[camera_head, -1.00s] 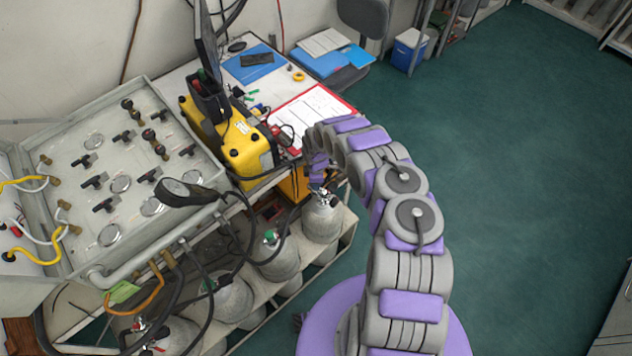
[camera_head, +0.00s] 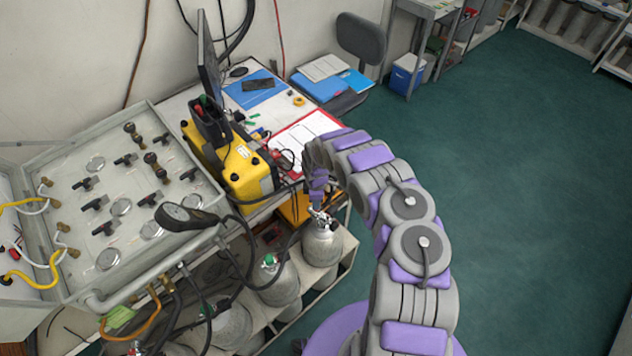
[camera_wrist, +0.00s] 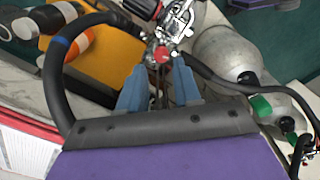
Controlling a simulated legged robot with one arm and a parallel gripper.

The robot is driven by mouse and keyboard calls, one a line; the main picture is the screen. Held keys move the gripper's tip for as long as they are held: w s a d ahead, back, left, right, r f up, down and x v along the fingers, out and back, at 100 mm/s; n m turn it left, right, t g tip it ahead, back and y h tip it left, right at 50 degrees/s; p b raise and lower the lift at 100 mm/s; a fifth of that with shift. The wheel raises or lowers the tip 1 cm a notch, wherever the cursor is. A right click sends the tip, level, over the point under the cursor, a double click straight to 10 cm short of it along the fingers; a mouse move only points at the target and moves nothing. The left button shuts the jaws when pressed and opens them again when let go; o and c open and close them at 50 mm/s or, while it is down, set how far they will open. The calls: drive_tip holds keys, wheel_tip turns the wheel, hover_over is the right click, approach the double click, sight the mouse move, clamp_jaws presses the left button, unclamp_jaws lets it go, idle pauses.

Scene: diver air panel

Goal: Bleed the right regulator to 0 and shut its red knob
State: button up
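The right regulator (camera_head: 320,216) is silvery metal on top of the grey cylinder (camera_head: 322,243) at the right end of the rack. In the wrist view the regulator (camera_wrist: 180,28) is at the top centre. Its small red knob (camera_wrist: 162,54) shows just beyond and between my fingertips. My gripper (camera_wrist: 160,68) has two blue fingers spread apart, with nothing seen clamped between them. I cannot tell whether a fingertip touches the knob. In the head view my gripper (camera_head: 317,198) is small and points down at the regulator. No gauge reading is legible.
Black hoses loop around the cylinders; one hose (camera_wrist: 55,85) arcs left of my gripper. A yellow case (camera_head: 243,170) sits on the desk. The green floor at right is clear.

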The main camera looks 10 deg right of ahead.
wheel_tip(320, 180, up, 13)
drive_tip(key=p, duration=0.1)
idle(0.4)
drive_tip(key=shift+f, duration=0.1)
idle(0.3)
